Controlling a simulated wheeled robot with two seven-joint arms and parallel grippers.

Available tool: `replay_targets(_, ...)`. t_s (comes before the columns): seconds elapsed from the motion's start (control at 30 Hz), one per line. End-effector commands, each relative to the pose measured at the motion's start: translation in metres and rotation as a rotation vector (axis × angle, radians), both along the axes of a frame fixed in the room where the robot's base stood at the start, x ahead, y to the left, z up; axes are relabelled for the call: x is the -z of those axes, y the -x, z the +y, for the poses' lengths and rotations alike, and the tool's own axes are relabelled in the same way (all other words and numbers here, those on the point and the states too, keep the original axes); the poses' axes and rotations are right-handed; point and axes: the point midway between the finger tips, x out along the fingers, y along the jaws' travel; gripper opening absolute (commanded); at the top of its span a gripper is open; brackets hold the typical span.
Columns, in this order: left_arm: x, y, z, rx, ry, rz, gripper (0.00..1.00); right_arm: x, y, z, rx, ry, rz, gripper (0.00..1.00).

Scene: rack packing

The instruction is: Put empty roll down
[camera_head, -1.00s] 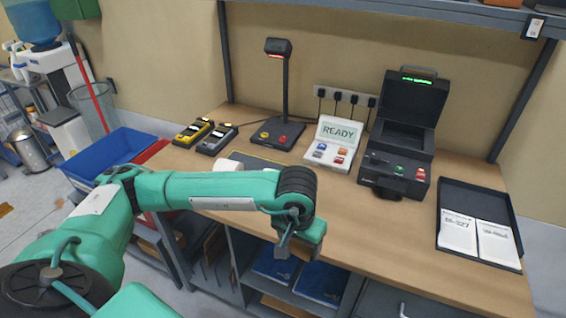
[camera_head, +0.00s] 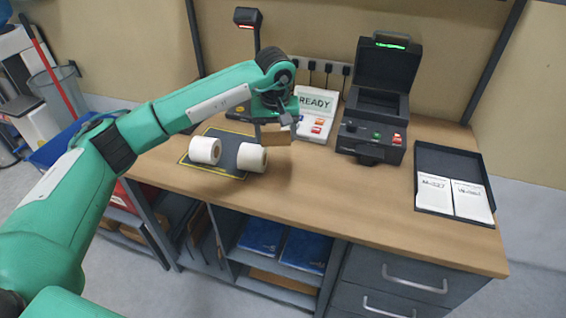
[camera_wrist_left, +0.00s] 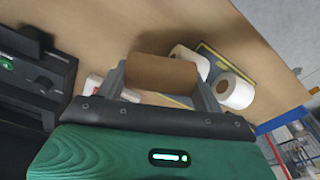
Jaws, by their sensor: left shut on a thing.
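My left gripper (camera_head: 279,128) is shut on the empty roll (camera_head: 275,137), a brown cardboard core. It is above the table, just behind and right of the dark mat. In the left wrist view the brown core (camera_wrist_left: 161,73) sits between the two fingers of the left gripper (camera_wrist_left: 160,80). Whether the core touches anything below it I cannot tell. My right gripper is not in view.
Two white rolls, one left (camera_head: 205,150) and one right (camera_head: 251,157), lie on the yellow-edged mat (camera_head: 220,172). A black printer (camera_head: 370,140), a READY panel (camera_head: 316,103) and a black tray (camera_head: 424,199) stand further right. The front middle of the wooden table (camera_head: 340,195) is clear.

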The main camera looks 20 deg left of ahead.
Motion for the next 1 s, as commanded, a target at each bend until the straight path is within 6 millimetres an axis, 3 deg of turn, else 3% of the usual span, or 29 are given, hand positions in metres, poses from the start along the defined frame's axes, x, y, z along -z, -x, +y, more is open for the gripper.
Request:
replay_targets(0.2,0.057,0.002,0.0,0.001,0.0,0.005,0.47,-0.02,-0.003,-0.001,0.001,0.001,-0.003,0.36)
replay_targets(0.4,0.096,0.001,0.0,0.0,0.0,0.001,0.47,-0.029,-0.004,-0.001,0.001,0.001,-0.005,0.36)
replay_targets(0.63,0.114,0.0,0.0,0.001,0.001,0.0,0.47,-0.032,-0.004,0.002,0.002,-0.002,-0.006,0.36)
replay_targets(0.9,0.149,0.001,0.0,0.001,0.001,0.0,0.47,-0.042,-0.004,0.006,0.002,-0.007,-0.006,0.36)
replay_targets(1.0,0.151,0.0,0.0,0.001,0.0,-0.002,0.47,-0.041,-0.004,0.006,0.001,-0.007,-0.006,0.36)
